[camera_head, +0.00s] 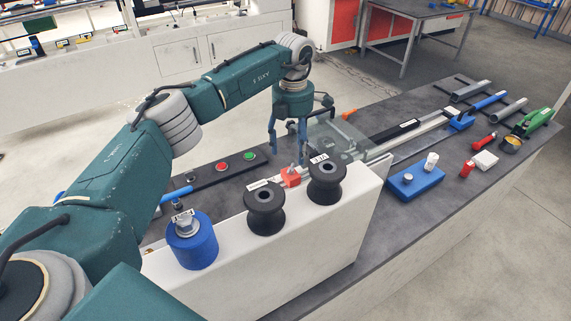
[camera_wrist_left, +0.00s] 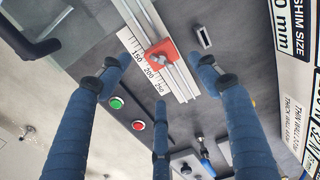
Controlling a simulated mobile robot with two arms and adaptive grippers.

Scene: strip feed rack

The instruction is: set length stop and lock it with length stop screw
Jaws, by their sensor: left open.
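The length stop is a red block (camera_wrist_left: 163,49) on a metal rail beside a white printed scale (camera_wrist_left: 137,45), close to the 200 mark. A grey length stop screw (camera_wrist_left: 157,61) sits on the block. The red block also shows in the head view (camera_head: 291,178), behind the black rollers. My left gripper (camera_head: 289,154) points down above the rail, near the block. In the left wrist view its blue fingers (camera_wrist_left: 160,88) are spread apart and empty, with the block between and beyond the tips. My right gripper does not show.
Black rollers (camera_head: 265,208) and a blue roller (camera_head: 192,242) stand on the white housing (camera_head: 350,215) in front of the rail. Red (camera_head: 222,166) and green (camera_head: 249,156) buttons sit left of my gripper. A clear cover (camera_head: 335,138) is just to its right.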

